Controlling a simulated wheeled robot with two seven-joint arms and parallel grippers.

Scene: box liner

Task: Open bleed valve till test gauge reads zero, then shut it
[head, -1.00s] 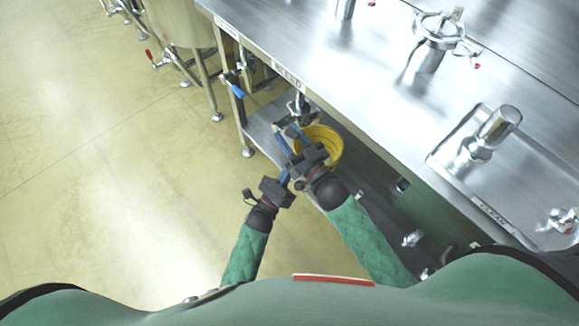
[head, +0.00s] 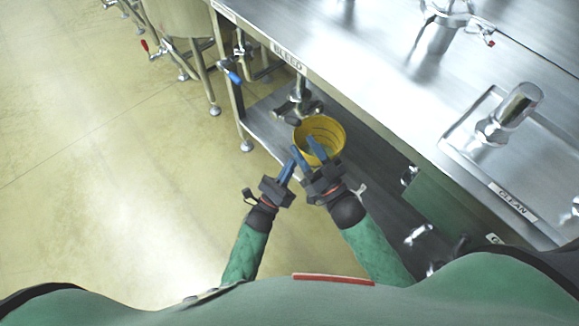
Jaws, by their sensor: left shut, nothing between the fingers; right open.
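The bleed valve (head: 299,98) hangs under the steel bench edge, below the BLEED label (head: 287,55). It is a metal fitting with dark parts near its lower end; its exact lever position is too small to tell. A yellow bucket (head: 335,123) stands below it on the lower shelf. My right gripper (head: 305,147) is open and empty, its blue fingers in front of and partly over the bucket, apart from the valve. My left gripper (head: 290,166) is shut and empty, just left of the right one. I cannot make out a test gauge.
A blue-handled valve (head: 232,75) hangs left of the bleed valve. A steel tray (head: 470,165) marked CLEAN holds a metal cylinder (head: 517,105) on the bench. A red-handled valve (head: 146,46) is by the tank at the upper left. The floor at left is clear.

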